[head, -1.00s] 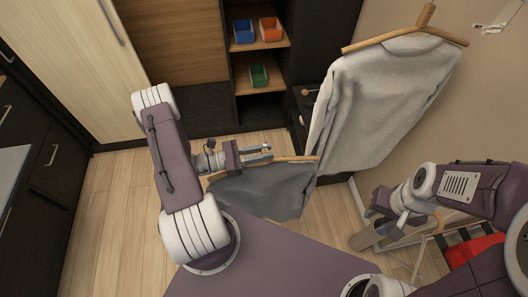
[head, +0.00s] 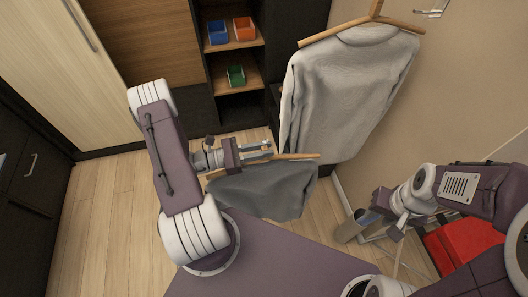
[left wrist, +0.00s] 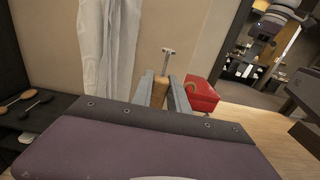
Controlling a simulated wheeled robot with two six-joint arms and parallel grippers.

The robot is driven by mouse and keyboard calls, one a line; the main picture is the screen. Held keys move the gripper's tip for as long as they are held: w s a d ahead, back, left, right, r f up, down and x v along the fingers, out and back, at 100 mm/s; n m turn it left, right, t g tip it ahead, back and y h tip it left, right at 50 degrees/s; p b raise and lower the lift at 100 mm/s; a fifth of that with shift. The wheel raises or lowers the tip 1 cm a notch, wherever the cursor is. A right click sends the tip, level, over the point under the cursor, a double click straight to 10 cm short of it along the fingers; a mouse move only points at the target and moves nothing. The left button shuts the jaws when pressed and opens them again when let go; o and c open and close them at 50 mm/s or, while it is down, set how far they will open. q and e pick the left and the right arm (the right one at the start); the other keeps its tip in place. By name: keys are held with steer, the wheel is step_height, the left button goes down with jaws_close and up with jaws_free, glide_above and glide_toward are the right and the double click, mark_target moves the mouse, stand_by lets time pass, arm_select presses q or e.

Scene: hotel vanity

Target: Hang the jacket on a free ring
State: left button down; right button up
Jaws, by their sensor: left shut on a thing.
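A dark grey jacket (head: 262,190) hangs from a wooden hanger (head: 300,156). My left gripper (head: 266,149) is shut on the hanger and holds the jacket above the floor, in front of my base. In the left wrist view a wooden piece of the hanger (left wrist: 160,88) shows between the fingers. A metal wall fitting (head: 432,12) is at the top right of the head view, partly cut off; I cannot make out a ring on it.
A light grey garment (head: 345,90) hangs on another wooden hanger (head: 362,30) by the wall, just left of the fitting. Dark shelves (head: 236,100) with small coloured bins stand behind. A red box (head: 465,248) is at the lower right. Floor at left is clear.

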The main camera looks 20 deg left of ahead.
arm_select(q)
step_height(320, 180, up, 20)
steer(key=w+a+p, duration=0.1)
steer(key=a+p, duration=0.2)
steer(key=s+d+r+p, duration=0.2)
steer(key=r, duration=0.7)
steer(key=s+d+r+p, duration=0.2)
steer(key=r, duration=0.7)
steer(key=b+x, duration=0.2)
steer(key=x, duration=2.7)
steer(key=shift+w+a, duration=0.2)
steer(key=shift+d+b, duration=0.1)
steer(key=shift+b, duration=0.2)
steer(key=shift+x, duration=1.3)
steer(key=shift+d+b, duration=0.1)
steer(key=shift+b, duration=0.25)
steer(key=shift+x, duration=0.85)
